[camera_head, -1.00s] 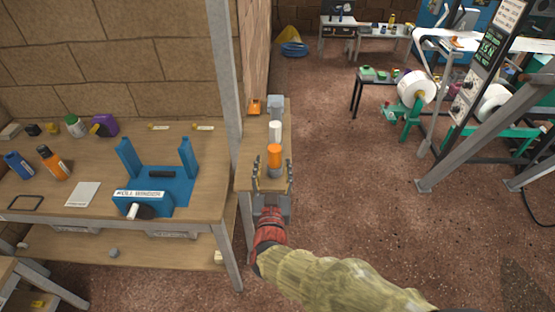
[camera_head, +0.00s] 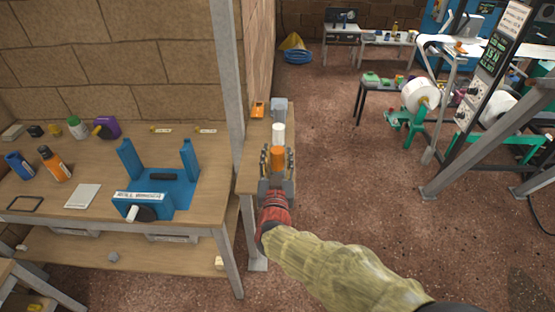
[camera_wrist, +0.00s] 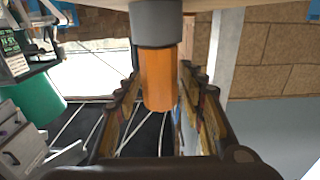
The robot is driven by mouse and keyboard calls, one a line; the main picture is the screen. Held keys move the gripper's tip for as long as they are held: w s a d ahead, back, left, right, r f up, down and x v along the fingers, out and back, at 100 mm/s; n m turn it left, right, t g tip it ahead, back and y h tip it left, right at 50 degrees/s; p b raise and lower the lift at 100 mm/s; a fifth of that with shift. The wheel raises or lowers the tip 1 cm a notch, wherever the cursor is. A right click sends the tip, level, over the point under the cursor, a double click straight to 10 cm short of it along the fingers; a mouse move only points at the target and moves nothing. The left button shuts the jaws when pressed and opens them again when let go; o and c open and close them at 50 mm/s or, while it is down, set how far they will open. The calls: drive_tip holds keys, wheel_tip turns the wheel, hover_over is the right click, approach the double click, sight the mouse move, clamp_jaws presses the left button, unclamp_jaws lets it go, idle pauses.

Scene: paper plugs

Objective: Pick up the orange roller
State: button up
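The orange roller (camera_head: 277,158) stands upright on the narrow wooden table. In the wrist view, which looks upside down, its orange body (camera_wrist: 160,78) joins a wider grey part (camera_wrist: 156,22) at the table side. My gripper (camera_head: 277,152) has one finger on each side of the roller. In the wrist view, my gripper (camera_wrist: 162,74) is open, with narrow gaps between the roller and the fingers; contact at the tips cannot be made out. The roller's lower part is hidden by my gripper in the head view.
A white roller (camera_head: 278,133) stands just behind the orange one, with a grey block (camera_head: 280,108) and an orange item (camera_head: 257,108) farther back. A metal post (camera_head: 228,80) rises close left. The blue roll winder (camera_head: 160,190) sits on the left table. Open floor lies right.

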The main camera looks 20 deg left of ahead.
drive_tip(key=c, duration=1)
drive_tip(key=shift+o, duration=0.2)
